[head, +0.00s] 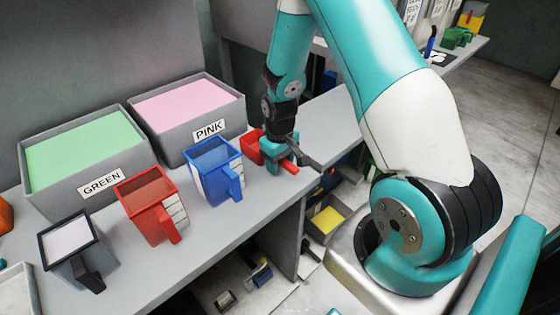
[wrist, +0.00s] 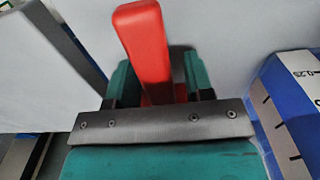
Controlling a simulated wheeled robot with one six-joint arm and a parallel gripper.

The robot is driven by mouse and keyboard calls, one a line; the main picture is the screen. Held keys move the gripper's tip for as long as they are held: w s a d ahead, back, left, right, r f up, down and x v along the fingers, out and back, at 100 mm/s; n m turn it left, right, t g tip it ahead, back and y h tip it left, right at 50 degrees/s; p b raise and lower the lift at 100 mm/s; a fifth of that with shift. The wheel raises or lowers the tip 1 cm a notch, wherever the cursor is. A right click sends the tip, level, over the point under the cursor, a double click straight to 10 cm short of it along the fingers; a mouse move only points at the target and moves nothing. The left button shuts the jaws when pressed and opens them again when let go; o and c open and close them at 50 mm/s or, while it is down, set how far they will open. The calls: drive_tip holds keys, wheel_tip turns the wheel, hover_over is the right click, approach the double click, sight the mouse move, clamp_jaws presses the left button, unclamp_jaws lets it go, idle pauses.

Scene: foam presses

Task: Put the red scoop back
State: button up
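The red scoop (head: 252,146) is at the counter just right of the blue jug, partly hidden behind my gripper (head: 284,152). Its handle (head: 289,167) sticks out past the fingers toward the counter's front edge. In the wrist view the red handle (wrist: 143,42) runs between the two teal fingers of my gripper (wrist: 158,82), with a finger close against each side, and the gripper looks shut on it. The scoop's bowl is mostly hidden, and I cannot tell whether it touches the counter.
The blue jug (head: 213,168) stands close left of my gripper; its marked side shows in the wrist view (wrist: 300,85). A red jug (head: 150,205) and a grey jug (head: 78,255) stand farther left. Bins labelled PINK (head: 208,129) and GREEN (head: 101,182) stand behind. The counter right of my gripper is clear.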

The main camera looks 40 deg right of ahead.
wheel_tip(320, 180, up, 12)
drive_tip(key=b, duration=0.1)
drive_tip(key=s+a+r+n+y, duration=0.1)
drive_tip(key=s+a+r+n, duration=0.1)
drive_tip(key=a+r, duration=0.5)
drive_tip(key=s+a+r+n+y, duration=0.1)
drive_tip(key=s+a+r+n, duration=0.1)
drive_tip(key=s+a, duration=0.6)
drive_tip(key=s+a+r+n+y, duration=0.2)
drive_tip(key=s+a+r, duration=0.2)
drive_tip(key=s+a, duration=0.4)
drive_tip(key=shift+s+a+r+n, duration=0.3)
drive_tip(key=shift+s+a+r, duration=0.1)
drive_tip(key=shift+s, duration=0.45)
drive_tip(key=shift+d, duration=0.1)
